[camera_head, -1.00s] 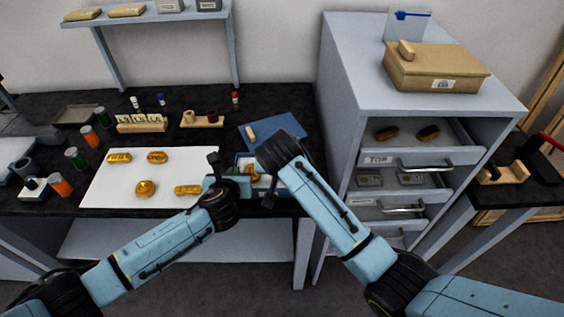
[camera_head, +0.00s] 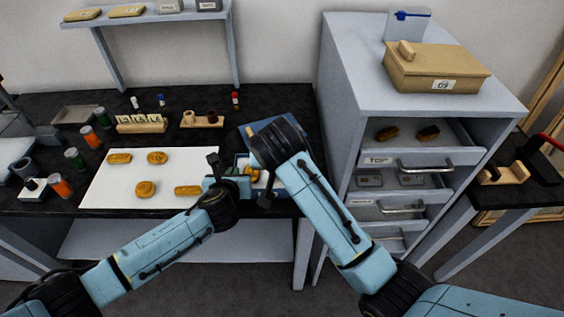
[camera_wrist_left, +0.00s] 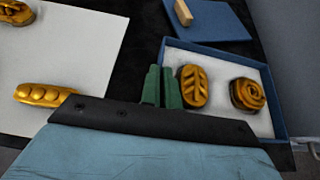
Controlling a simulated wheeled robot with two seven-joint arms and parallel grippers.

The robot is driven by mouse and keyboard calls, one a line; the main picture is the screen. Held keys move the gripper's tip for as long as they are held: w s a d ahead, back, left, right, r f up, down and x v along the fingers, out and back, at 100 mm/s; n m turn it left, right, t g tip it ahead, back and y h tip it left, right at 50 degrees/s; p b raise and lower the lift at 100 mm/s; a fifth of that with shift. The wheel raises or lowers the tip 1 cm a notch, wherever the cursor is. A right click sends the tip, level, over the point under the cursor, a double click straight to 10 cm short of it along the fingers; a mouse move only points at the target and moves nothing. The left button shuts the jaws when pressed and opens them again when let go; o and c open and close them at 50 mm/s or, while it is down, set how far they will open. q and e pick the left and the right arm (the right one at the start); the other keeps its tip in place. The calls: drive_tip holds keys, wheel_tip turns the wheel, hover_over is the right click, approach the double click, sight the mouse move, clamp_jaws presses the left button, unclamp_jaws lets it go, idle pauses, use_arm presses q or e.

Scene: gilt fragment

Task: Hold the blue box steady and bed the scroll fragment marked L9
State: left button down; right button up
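The blue box (camera_wrist_left: 222,51) has a white lining and stands open at the table's front edge. It holds a leaf-patterned gold fragment (camera_wrist_left: 194,85) and a rosette-like one (camera_wrist_left: 247,95). My left gripper (camera_wrist_left: 160,87) has its green fingers close together across the box's left wall. My right gripper (camera_head: 258,152) is above the box in the head view; its wrist hides its fingers, and no held piece shows. Several gold fragments lie on the white sheet, including a ridged one (camera_wrist_left: 42,95) near the box. I cannot read an L9 mark on any piece.
The white sheet (camera_head: 112,190) lies left of the box. A blue lid (camera_wrist_left: 220,22) with a tan handle lies behind the box. A small wooden rack (camera_head: 142,127) and several jars stand further left. A grey drawer cabinet (camera_head: 345,110) with open drawers stands close on the right.

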use_arm(q)
drive_tip(key=c, duration=1.6)
unclamp_jaws()
drive_tip(key=shift+o, duration=0.2)
drive_tip(key=shift+s, duration=0.1)
drive_tip(key=v, duration=1.1)
drive_tip(key=shift+s+r, duration=0.2)
drive_tip(key=shift+s, duration=0.2)
